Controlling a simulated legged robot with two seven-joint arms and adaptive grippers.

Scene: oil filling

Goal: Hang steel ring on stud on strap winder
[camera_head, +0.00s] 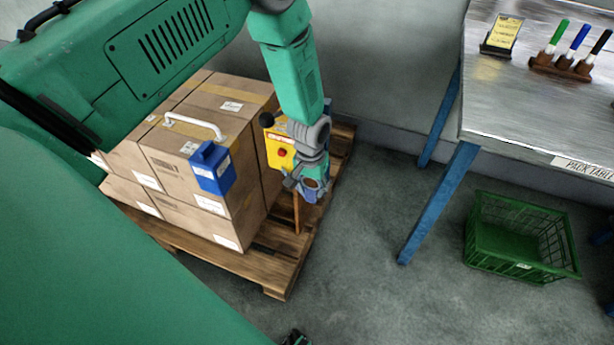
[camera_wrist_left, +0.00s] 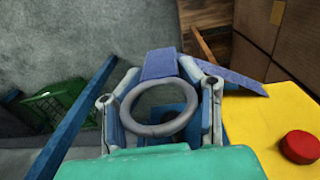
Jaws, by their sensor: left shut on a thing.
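My left gripper (camera_head: 312,186) hangs beside the yellow strap winder (camera_head: 277,150), which has a red button. In the wrist view the steel ring (camera_wrist_left: 159,133) is a grey ring between the two fingers of the left gripper (camera_wrist_left: 160,112), which is shut on it. A blue strap (camera_wrist_left: 160,64) shows just beyond the ring. The winder (camera_wrist_left: 257,125) fills the lower right of the wrist view, close to the right finger. I cannot make out the stud. A small dark part at the bottom edge of the head view may be my right gripper (camera_head: 295,338).
Stacked cartons (camera_head: 182,206) stand on a wooden pallet (camera_head: 275,272); a blue box (camera_head: 212,170) hangs at their front. A packing table (camera_head: 510,100) with blue legs stands at right, above a green crate (camera_head: 520,265). The floor between pallet and table is clear.

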